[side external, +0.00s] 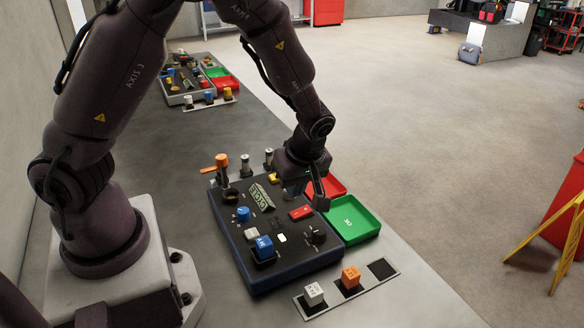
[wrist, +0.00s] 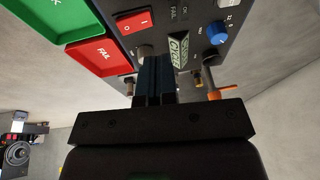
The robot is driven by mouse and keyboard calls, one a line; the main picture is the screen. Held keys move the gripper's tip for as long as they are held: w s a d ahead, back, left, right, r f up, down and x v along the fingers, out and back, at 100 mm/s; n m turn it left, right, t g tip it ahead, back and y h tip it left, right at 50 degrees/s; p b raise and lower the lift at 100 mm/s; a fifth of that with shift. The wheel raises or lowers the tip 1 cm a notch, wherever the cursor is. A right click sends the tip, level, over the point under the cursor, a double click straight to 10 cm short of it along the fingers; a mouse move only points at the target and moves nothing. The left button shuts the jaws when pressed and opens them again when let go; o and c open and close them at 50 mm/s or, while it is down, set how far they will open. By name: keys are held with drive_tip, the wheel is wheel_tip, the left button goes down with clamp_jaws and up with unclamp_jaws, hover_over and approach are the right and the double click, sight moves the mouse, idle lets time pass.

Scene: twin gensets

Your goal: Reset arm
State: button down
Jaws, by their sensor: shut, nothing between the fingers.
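My gripper (wrist: 155,70) is shut and empty. Its dark blue fingers are pressed together over the far right part of the black control panel (side external: 228,222). In the wrist view, the green CYCLE plate (wrist: 180,52) and a red rocker switch (wrist: 135,20) are just beyond the fingertips. The plate (side external: 261,197) and the red switch (side external: 301,212) also show in the side external view. An orange-handled lever (side external: 221,162) stands at the panel's far left corner. A blue knob (side external: 243,214) and a blue block (side external: 264,247) are on the panel. Contact below the fingertips is unclear.
A green tray (side external: 376,232) and a red FAIL tray (wrist: 90,57) lie beside the panel. A white cube (side external: 314,293) and an orange cube (side external: 350,277) sit in a front strip with an empty square (side external: 381,269). A second station (side external: 195,85) stands further back.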

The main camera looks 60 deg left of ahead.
drive_tip(key=s+d+r+m+h, duration=0.2)
drive_tip(key=s+d+r+m, duration=0.15)
drive_tip(key=r+m, duration=0.3)
drive_tip(key=s+d+r+m+h, duration=0.1)
drive_tip(key=s+d+r+m, duration=0.1)
drive_tip(key=s+r+m, duration=0.4)
drive_tip(key=s+a+r+m+t, duration=0.2)
drive_tip(key=s+r+m+t, duration=0.2)
drive_tip(key=r, duration=0.6)
drive_tip(key=shift+s+r+m+t, duration=0.2)
drive_tip(key=shift+m+t, duration=0.55)
drive_tip(key=shift+t, duration=0.45)
